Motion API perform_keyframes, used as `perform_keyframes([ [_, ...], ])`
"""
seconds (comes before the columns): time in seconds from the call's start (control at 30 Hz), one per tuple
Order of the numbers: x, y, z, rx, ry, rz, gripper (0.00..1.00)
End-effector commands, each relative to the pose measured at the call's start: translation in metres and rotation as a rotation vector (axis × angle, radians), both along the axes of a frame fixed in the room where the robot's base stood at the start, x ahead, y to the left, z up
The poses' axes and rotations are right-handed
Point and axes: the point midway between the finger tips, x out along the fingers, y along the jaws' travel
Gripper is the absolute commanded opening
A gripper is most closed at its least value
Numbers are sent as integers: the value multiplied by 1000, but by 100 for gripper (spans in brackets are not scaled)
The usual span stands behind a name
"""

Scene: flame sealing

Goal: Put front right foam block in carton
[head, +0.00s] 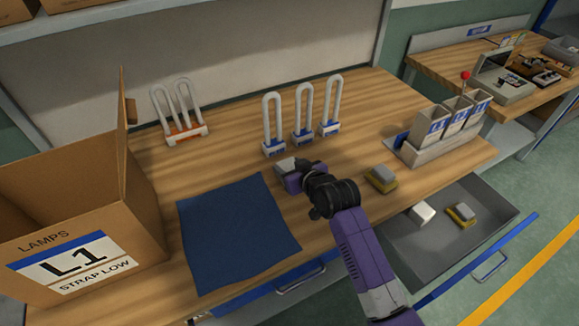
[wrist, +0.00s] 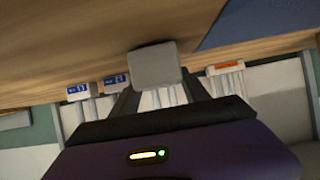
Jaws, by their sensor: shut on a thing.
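My gripper (head: 291,177) is above the middle of the table, shut on a light grey foam block (wrist: 154,66). In the head view the block (head: 284,163) shows just beyond the jaws, partly hidden by them. The open cardboard carton (head: 75,250) stands at the left with an "L1 STRAP LOW" label. A white block (head: 422,213) lies in the open drawer at the lower right. A grey and yellow block (head: 462,213) lies beside it. Another grey and yellow block (head: 382,178) is on the table, right of my arm.
A dark blue mat (head: 235,232) lies between the carton and my gripper. Several U-shaped lamps stand in blue bases (head: 303,136) behind my gripper. Others stand in an orange base (head: 186,133). Grey bins (head: 440,145) stand at the right. The drawer (head: 445,250) juts out below the table.

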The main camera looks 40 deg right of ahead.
Motion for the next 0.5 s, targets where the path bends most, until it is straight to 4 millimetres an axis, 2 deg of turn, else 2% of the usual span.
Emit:
perform_keyframes([
  [0.4, 0, 0, -6, 0, 0, 0, 16],
  [0.43, 0, 0, -6, 0, 0, 0, 58],
  [0.5, 0, 0, -5, 0, 0, 0, 71],
])
